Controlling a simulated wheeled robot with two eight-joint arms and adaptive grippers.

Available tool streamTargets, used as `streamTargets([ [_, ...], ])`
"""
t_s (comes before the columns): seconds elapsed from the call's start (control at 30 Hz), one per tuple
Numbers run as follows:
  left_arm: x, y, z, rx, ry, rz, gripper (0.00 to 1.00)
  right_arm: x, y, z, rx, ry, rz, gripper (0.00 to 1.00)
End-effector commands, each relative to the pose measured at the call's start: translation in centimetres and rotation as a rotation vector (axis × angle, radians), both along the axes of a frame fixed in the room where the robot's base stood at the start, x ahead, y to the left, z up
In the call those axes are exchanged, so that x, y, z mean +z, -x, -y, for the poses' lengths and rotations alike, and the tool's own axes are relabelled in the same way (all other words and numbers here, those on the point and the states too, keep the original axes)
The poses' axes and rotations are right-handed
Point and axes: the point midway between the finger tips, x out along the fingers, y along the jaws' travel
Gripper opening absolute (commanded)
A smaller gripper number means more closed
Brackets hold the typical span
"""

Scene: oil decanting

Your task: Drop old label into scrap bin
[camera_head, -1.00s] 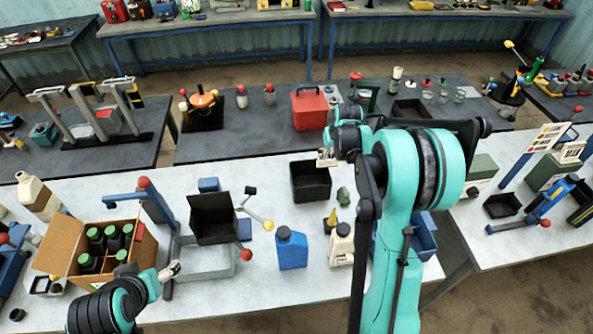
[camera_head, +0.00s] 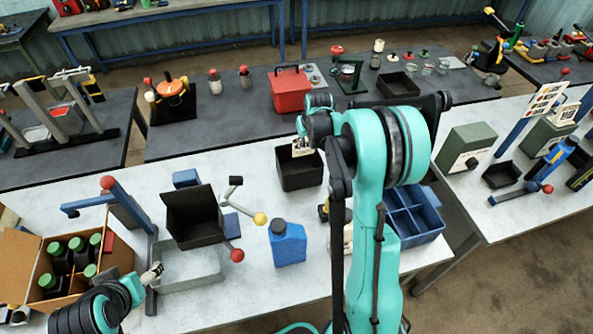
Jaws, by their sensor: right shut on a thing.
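The old label (camera_head: 303,148) is a small cream piece with dark print. It hangs at the tip of my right gripper (camera_head: 304,136), which is shut on it. The black open box that looks like the scrap bin (camera_head: 300,181) stands on the white table. In the picture the label overlaps the bin's far rim; how high it is above the bin I cannot tell. My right arm hides part of the table behind and below it. My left gripper (camera_head: 152,273) is low at the left, beside the grey tray; its jaws are too small to read.
A blue jug (camera_head: 287,244) stands in front of the bin. A blue divided tray (camera_head: 417,239) lies right of my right arm. A tilted black box (camera_head: 193,222) stands over a grey tray (camera_head: 188,279). A carton of green-capped bottles (camera_head: 112,263) is at the left.

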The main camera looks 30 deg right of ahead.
Motion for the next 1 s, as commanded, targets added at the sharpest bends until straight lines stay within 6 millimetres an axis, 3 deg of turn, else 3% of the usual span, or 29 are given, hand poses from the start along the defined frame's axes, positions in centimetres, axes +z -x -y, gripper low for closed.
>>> streamTargets([
  [0.1,-1.4,0.0,0.0,0.000,0.000,0.000,0.72,-1.9,0.0,0.0,0.000,0.000,0.000,0.08],
  [0.3,-2.6,0.0,0.0,0.000,0.000,0.000,0.72,-3.8,0.0,0.0,0.000,0.000,0.000,0.08],
  [0.6,-2.6,0.0,0.0,0.000,0.000,0.000,0.72,-4.0,0.0,0.0,0.000,0.000,0.000,0.08],
  [0.63,-2.6,0.0,0.0,0.000,0.000,0.000,0.72,-4.0,0.0,0.0,0.000,0.000,0.000,0.22],
  [0.7,-2.6,0.0,0.0,0.000,0.000,0.000,0.72,-4.0,0.0,0.0,0.000,0.000,0.000,0.41],
  [1.0,-2.6,0.0,0.0,0.000,0.000,0.000,0.72,-3.9,0.0,0.0,0.000,0.000,0.000,0.41],
])
